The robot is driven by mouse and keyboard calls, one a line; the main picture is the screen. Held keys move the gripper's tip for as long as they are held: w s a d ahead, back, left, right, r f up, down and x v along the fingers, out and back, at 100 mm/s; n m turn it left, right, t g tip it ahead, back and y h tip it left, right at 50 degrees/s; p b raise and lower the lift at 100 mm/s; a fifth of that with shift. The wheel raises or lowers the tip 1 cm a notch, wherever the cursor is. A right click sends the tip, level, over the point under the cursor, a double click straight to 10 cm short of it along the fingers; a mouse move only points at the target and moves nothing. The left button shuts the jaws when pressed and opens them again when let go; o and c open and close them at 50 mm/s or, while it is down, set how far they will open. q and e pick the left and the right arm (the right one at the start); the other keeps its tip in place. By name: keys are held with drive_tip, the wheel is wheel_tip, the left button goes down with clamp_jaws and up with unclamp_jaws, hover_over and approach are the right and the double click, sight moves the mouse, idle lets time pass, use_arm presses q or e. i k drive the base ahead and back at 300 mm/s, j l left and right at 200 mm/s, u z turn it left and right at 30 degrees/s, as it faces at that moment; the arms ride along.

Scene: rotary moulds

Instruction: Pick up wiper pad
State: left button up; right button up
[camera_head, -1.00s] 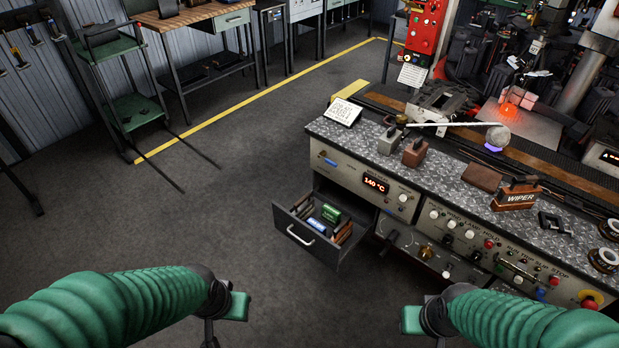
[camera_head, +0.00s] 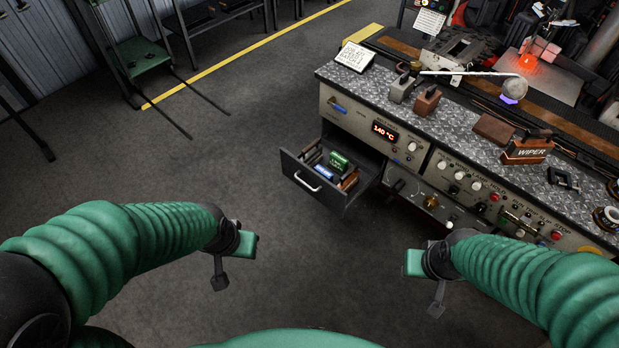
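The wiper pad (camera_head: 527,152) is a brown block with a dark handle on top and the word WIPER on its front. It stands on the right part of the metal-plate bench top (camera_head: 440,120). My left gripper (camera_head: 235,262) is over bare floor at the lower middle, far from the pad. My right gripper (camera_head: 422,280) is in front of the bench, below and left of the pad, touching nothing that I can see.
An open drawer (camera_head: 304,184) with green, blue and brown items juts from the bench's left front. A brown block (camera_head: 494,129), two handled blocks (camera_head: 427,99) and a ladle-like rod (camera_head: 465,73) lie near the pad.

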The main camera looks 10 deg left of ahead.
sight(312, 153)
drive_tip(key=i+j+z, duration=0.7)
drive_tip(key=i, duration=0.2)
drive_tip(key=i+j+z, duration=0.3)
drive_tip(key=i+j, duration=0.05)
drive_tip(key=j, duration=0.05)
